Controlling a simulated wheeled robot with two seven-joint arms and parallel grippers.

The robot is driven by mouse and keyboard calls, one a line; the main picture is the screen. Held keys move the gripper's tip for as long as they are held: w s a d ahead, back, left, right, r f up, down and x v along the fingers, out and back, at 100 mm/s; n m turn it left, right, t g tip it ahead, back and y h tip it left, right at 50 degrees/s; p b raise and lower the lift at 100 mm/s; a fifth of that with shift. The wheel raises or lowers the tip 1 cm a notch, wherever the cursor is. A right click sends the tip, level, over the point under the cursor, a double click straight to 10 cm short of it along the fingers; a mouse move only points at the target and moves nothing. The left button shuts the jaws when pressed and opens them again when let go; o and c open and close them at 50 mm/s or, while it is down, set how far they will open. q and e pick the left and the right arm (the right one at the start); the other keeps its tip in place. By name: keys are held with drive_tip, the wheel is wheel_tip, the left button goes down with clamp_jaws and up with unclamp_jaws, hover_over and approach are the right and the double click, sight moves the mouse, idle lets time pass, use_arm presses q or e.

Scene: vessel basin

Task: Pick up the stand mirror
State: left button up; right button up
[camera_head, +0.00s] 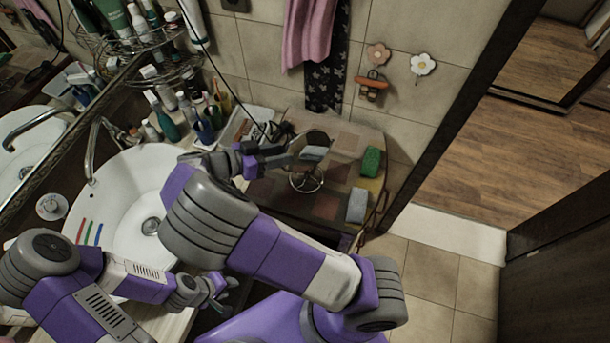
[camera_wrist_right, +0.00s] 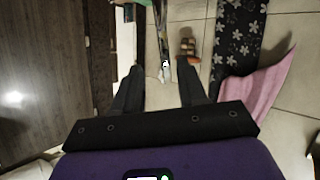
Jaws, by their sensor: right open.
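The stand mirror (camera_head: 306,181) stands on the patchwork-topped cabinet (camera_head: 262,190) right of the basin, with a round wire-like base. Its upper part is partly covered by my right gripper (camera_head: 296,156), which reaches in from the left at the mirror's head. That gripper is open; whether it touches the mirror cannot be told.
A green sponge (camera_head: 371,161) and a grey block (camera_head: 356,206) lie right of the mirror. Bottles (camera_head: 167,124) crowd the back left beside the white basin (camera_head: 128,193). A pink towel (camera_head: 306,35) hangs above. A doorway opens at the right.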

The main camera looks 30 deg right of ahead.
sight(303, 149)
drive_tip(key=x, duration=0.8)
drive_tip(key=shift+r+p, duration=0.2)
drive_tip(key=shift+p, duration=0.2)
clamp_jaws()
idle(1.1)
